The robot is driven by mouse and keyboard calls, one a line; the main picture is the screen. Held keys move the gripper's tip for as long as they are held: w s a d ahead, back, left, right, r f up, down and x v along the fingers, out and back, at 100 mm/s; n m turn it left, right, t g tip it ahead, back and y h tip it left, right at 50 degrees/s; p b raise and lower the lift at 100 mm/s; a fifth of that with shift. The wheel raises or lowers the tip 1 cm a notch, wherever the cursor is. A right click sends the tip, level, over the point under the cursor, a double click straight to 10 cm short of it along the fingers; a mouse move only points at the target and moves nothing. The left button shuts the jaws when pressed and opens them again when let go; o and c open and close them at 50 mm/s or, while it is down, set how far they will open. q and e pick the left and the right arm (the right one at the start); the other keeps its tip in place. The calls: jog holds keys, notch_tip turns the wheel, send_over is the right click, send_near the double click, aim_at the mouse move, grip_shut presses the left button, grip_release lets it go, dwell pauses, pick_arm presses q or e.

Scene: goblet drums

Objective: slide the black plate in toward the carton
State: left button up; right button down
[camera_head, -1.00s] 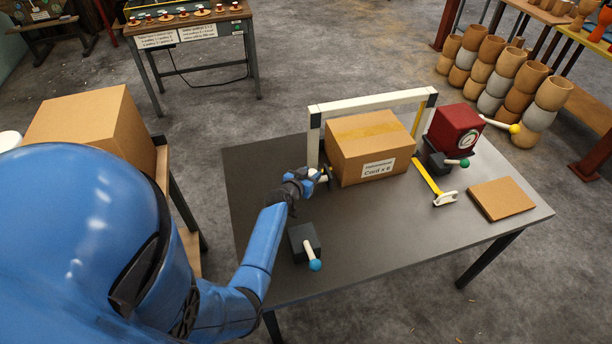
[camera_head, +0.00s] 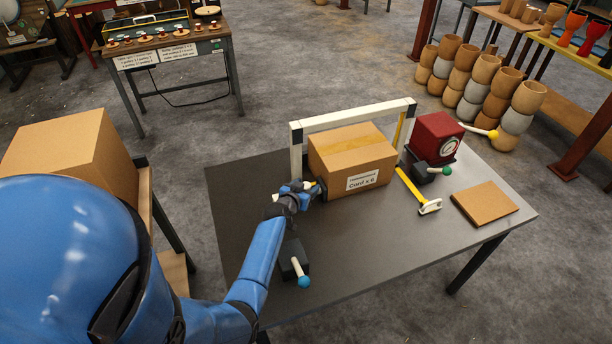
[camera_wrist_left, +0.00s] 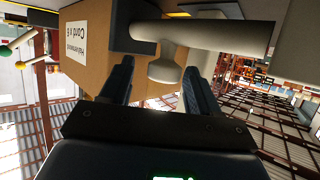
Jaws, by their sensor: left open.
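The carton (camera_head: 360,170) stands on the grey table under a white frame (camera_head: 297,150), its label facing front. It also fills the upper left of the left wrist view (camera_wrist_left: 98,65). A dark flat piece, which seems to be the black plate (camera_wrist_left: 140,28), shows against the carton's side, at the end of a thick grey rod (camera_wrist_left: 215,38). Finger contact cannot be told. My right gripper is not in view.
A black block with a blue-knobbed lever (camera_head: 296,262) sits near the table's front left. A yellow bar (camera_head: 412,188), a red gauge box (camera_head: 436,135), a green-knobbed lever (camera_head: 432,171) and a brown board (camera_head: 484,203) lie to the right. The front middle is clear.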

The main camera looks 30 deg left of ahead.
pick_arm(q)
notch_tip(320, 180, up, 20)
jog(key=shift+p, duration=0.45)
jog(key=shift+w+f, duration=0.1)
dwell(0.4)
jog(key=s+d+f+t, duration=0.1)
jog(key=s+d+f, duration=0.4)
jog(key=s+f, duration=0.25)
jog(key=shift+t, duration=0.9)
jog(key=s+d, duration=0.2)
jog(key=s, duration=0.4)
jog(key=s+d+f, duration=0.1)
jog(key=s+d, duration=0.1)
jog(key=s, duration=0.5)
jog(key=s+d+f, duration=0.1)
jog(key=s+d, duration=0.2)
jog(key=s, duration=0.3)
jog(key=shift+s, duration=0.2)
jog(key=s+d+r, duration=0.1)
jog(key=s+r, duration=0.1)
jog(key=s, duration=0.4)
jog(key=s+d+r+t+h, duration=0.1)
jog(key=s+r, duration=0.2)
jog(key=s, duration=0.3)
jog(key=shift+d+m+t, duration=0.3)
jog(key=shift+d+m, duration=0.05)
jog(key=shift+m, duration=0.05)
jog(key=shift+r, duration=0.1)
